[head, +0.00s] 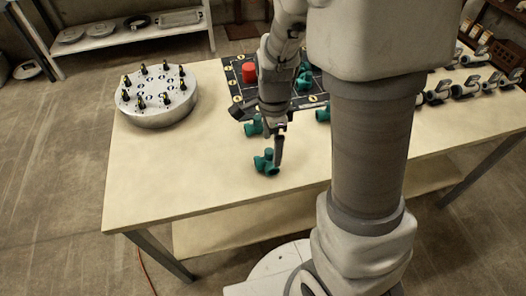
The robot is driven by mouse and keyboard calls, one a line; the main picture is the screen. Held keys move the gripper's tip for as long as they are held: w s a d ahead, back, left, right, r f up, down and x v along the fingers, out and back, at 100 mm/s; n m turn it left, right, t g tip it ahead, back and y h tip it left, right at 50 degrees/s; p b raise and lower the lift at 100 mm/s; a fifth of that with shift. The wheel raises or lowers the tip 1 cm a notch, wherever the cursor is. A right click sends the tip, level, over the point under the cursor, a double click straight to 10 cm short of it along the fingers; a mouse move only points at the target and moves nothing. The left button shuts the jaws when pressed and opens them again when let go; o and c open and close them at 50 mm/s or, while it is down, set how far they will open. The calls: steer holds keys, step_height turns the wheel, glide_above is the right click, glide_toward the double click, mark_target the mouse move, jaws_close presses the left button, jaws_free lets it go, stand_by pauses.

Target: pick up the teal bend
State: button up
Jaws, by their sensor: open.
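A teal pipe fitting (264,164) lies on the pale table top near its front edge; it is small, and I cannot tell for sure whether it is the bend or a tee. My gripper (275,162) points down right at this fitting, with one dark finger seen along its right side. The jaws are open; whether they touch the fitting I cannot tell. A second teal fitting (252,127) lies just behind, partly hidden by my gripper. A third teal piece (323,115) lies to the right, partly hidden by my arm.
A dark board (238,76) with yellow marks holds a red cylinder (249,72) and more teal pieces (304,79). A round grey stand (157,113) with several black-and-yellow pegs is at the left. Several grey pipe parts (466,89) line the right side. The front left table top is clear.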

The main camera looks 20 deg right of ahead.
mark_target(271, 154)
step_height(271, 154, down, 6)
steer(key=shift+w+a+r+b, duration=0.1)
steer(key=shift+w+b, duration=0.05)
steer(key=shift+b, duration=0.7)
steer(key=c, duration=1.4)
steer(key=shift+r, duration=0.1)
